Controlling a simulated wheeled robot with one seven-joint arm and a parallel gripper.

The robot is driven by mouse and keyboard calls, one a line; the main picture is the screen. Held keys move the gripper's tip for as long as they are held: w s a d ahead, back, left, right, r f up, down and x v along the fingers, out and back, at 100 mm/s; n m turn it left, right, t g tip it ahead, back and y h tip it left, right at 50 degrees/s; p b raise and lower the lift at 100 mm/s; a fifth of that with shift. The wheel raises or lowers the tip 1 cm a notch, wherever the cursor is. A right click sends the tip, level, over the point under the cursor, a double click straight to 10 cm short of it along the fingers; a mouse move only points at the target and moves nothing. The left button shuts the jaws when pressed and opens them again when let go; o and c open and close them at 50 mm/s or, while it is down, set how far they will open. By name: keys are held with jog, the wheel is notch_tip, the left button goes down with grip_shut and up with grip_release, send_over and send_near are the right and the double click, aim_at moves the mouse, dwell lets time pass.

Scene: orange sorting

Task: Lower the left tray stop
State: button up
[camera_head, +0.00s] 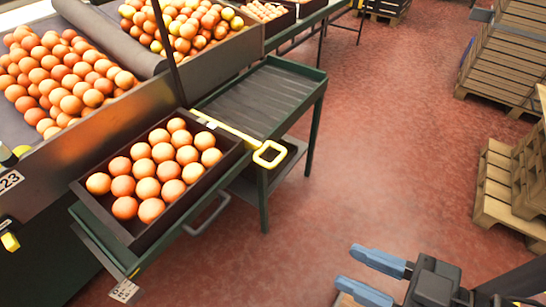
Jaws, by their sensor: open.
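A yellow bar with a looped handle (268,153), which looks like a tray stop, lies across the green stand at the right end of the dark tray (215,182). Its loop sticks out past the stand's front edge. The tray holds several oranges (158,168). I cannot tell whether the bar is raised or lowered. My gripper (346,266) is at the bottom right, with two blue fingers apart and nothing between them. It is well away from the bar, over the red floor.
The green stand's slatted top (262,98) is empty beyond the bar. A sloped bin of oranges (150,103) stands behind at left. Yellow-tipped parts (10,241) show at the left edge. Wooden pallets (497,195) stand at right. The red floor (385,130) between is clear.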

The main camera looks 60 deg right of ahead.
jog(key=shift+o, duration=0.2)
jog(key=m+p, duration=0.3)
jog(key=m, duration=1.5)
send_near(281, 160)
jog(key=shift+t, duration=0.4)
jog(key=x, duration=0.2)
jog(key=f+x, duration=0.1)
jog(key=x, duration=0.1)
jog(key=shift+w, duration=0.3)
jog(key=x, duration=0.8)
jog(key=shift+s+d, duration=0.1)
jog(key=shift+c, duration=0.2)
